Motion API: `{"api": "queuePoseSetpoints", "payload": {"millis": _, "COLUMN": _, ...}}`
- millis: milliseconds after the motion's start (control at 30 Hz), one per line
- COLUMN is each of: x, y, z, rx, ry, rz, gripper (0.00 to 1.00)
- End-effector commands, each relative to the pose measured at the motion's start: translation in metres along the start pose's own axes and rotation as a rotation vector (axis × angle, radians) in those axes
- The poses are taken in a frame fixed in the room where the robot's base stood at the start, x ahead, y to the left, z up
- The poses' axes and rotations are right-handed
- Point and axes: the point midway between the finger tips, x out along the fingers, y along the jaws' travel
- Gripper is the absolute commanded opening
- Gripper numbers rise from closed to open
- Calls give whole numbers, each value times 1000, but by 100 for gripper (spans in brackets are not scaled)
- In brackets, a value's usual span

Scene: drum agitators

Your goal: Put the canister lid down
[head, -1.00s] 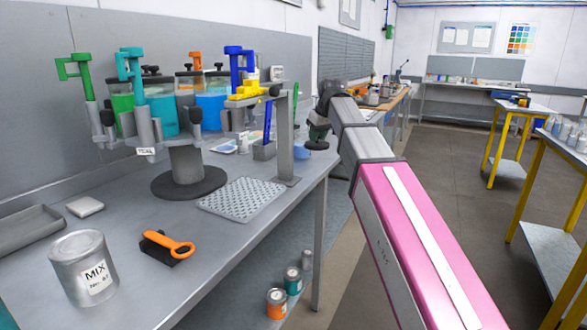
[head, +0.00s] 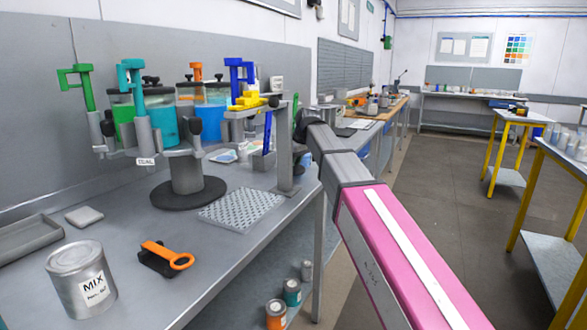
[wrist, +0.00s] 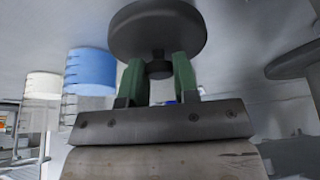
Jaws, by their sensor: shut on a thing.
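The canister lid (wrist: 158,32) is a dark grey disc with a small knob (wrist: 158,69) in the wrist view. My gripper (wrist: 158,66) is shut on the knob with its two green fingers, and the disc lies beyond the fingertips. In the head view my wrist is beside the grey post at the bench's right edge, and the fingers and lid are mostly hidden there. Canisters with green (head: 122,112), teal (head: 161,122) and blue liquid (head: 213,122) stand on the carousel. A blue canister (wrist: 90,70) also shows in the wrist view, left of the lid and apart from it.
The grey post (head: 285,150) stands close to my wrist. A perforated mat (head: 240,209) lies in front of the carousel base (head: 188,191). A MIX can (head: 81,280) and an orange-handled tool (head: 166,257) are on the near bench. Bare bench lies between them and the mat.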

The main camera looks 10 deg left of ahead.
Motion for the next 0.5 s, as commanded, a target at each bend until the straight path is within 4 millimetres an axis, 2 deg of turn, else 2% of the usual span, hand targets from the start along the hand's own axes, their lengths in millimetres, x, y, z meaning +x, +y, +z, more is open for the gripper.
{"api": "queuePoseSetpoints", "payload": {"millis": 200, "x": 24, "y": 0, "z": 10, "rx": 1, "ry": -1, "rz": 0, "gripper": 5}}
{"api": "queuePoseSetpoints", "payload": {"millis": 500, "x": 25, "y": 0, "z": 11, "rx": 1, "ry": 0, "rz": 0, "gripper": 5}}
